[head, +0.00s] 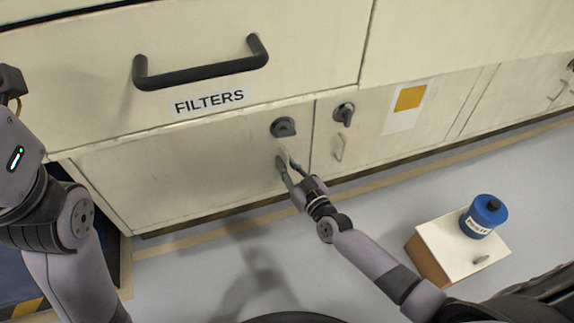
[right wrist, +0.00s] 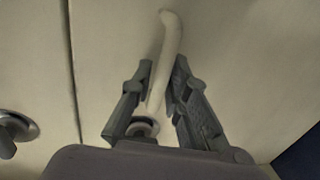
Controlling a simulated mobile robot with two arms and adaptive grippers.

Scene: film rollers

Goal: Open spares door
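No SPARES label is readable. A cream lower cabinet door (head: 190,170) under the FILTERS drawer has a dark round knob (head: 283,127) and a pale bar handle near its right edge. My right gripper (head: 287,162) is at this handle. In the right wrist view the handle (right wrist: 169,42) runs between the two fingers of the gripper (right wrist: 161,66), with narrow gaps beside it, so it looks open around the handle. The door looks closed. Part of my left gripper (head: 12,82) shows at the left edge; its fingers are not clear.
The FILTERS drawer has a black handle (head: 200,72). The neighbouring door (head: 375,150) has a dark knob (head: 344,113), a pale handle and a yellow-and-white label (head: 409,98). A blue canister (head: 484,216) stands on a small box (head: 440,245) at right. Grey floor lies in front.

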